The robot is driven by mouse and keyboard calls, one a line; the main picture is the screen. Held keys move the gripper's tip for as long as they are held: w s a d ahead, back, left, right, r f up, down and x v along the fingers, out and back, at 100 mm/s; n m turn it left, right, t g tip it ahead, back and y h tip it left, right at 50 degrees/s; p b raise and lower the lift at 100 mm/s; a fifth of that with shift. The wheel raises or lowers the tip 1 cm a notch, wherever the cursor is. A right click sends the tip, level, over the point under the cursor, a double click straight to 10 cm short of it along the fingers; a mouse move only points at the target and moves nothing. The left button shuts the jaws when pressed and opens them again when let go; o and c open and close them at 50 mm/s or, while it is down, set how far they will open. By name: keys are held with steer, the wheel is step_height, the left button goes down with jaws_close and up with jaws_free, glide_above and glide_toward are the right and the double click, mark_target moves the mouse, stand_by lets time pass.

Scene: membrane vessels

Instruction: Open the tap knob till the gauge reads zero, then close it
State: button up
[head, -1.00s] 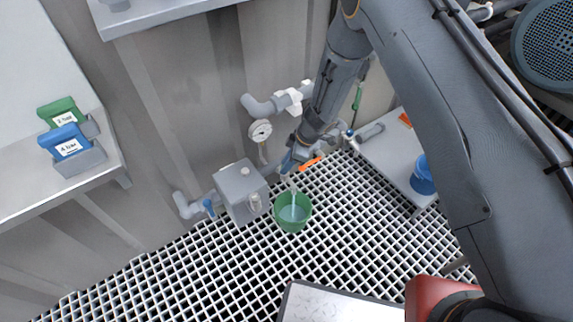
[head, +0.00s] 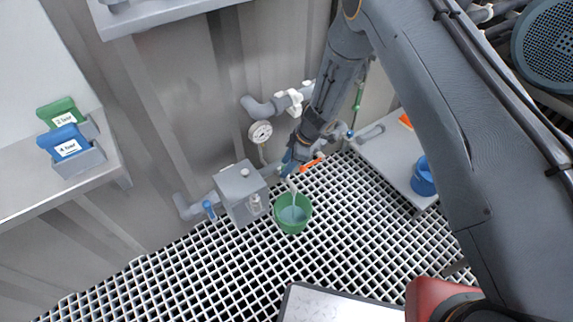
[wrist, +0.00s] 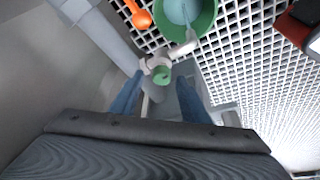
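The tap knob (wrist: 160,75) shows a round green face in the wrist view, on a grey fitting by the wall pipe. My gripper (wrist: 160,78) has its two blue fingers spread, one on each side of the knob, with gaps seeming to show between. In the head view my gripper (head: 287,165) hides the knob. The round white gauge (head: 260,132) is on the wall above; its needle is too small to read. A green bucket (head: 305,219) holding pale water stands under the spout, with a thin pale stream above it; it also shows in the wrist view (wrist: 213,18).
A grey box (head: 240,192) stands left of the bucket beside the pipe. An orange handle (head: 311,164) is close to my gripper's right. A blue cup (head: 423,178) stands on the right shelf. Green and blue labelled blocks (head: 66,141) sit at left.

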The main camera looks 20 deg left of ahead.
steer(key=p+v, duration=0.1)
steer(key=v, duration=0.6)
steer(key=shift+d+r, duration=0.2)
steer(key=shift+r, duration=0.15)
